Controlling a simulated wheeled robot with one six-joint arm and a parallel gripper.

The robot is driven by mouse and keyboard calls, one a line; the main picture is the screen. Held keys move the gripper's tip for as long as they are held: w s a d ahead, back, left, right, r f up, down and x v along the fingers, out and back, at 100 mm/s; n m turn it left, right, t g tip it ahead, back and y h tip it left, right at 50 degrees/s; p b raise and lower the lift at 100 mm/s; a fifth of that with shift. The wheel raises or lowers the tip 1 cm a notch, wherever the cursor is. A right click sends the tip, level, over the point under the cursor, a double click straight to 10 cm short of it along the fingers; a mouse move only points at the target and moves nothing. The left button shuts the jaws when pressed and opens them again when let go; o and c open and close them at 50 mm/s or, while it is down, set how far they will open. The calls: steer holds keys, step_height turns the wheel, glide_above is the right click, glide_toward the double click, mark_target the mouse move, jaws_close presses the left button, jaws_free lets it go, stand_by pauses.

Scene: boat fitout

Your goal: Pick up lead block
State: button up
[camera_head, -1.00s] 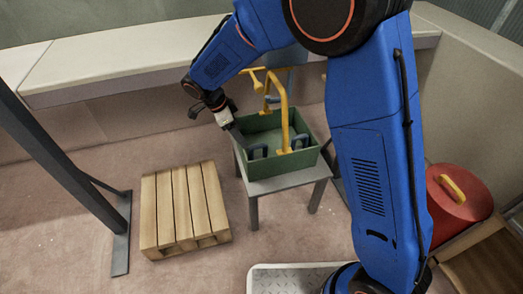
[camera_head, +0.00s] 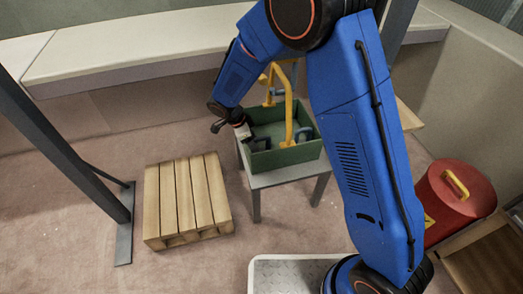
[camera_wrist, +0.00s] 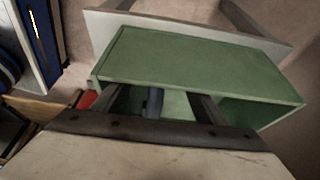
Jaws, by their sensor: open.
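A green open crate (camera_head: 287,157) stands on a small grey table. Inside it are dark blue-grey pieces (camera_head: 305,134), which may be handles of lead blocks; their bodies are mostly hidden by the crate wall. My gripper (camera_head: 259,143) is at the crate's left side, tilted down with its fingers inside the rim. In the wrist view my gripper (camera_wrist: 158,98) is open, and a blue-grey piece (camera_wrist: 153,102) shows between its two fingers. I cannot tell whether either finger touches it. The crate's green wall (camera_wrist: 190,62) spans the wrist view beyond the fingers.
A yellow arched bar (camera_head: 289,112) rises from the crate beside my gripper. The grey table (camera_head: 283,178) holds the crate. A wooden pallet (camera_head: 188,200) lies to the left, near a dark post (camera_head: 60,140). A red lidded container (camera_head: 455,200) stands at right.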

steer(key=shift+s+x, duration=0.15)
steer(key=shift+x, duration=1.15)
steer(key=shift+s+x, duration=0.1)
steer(key=shift+x, duration=1.2)
steer(key=shift+c, duration=0.6)
steer(key=shift+w+r, duration=0.1)
jaws_close()
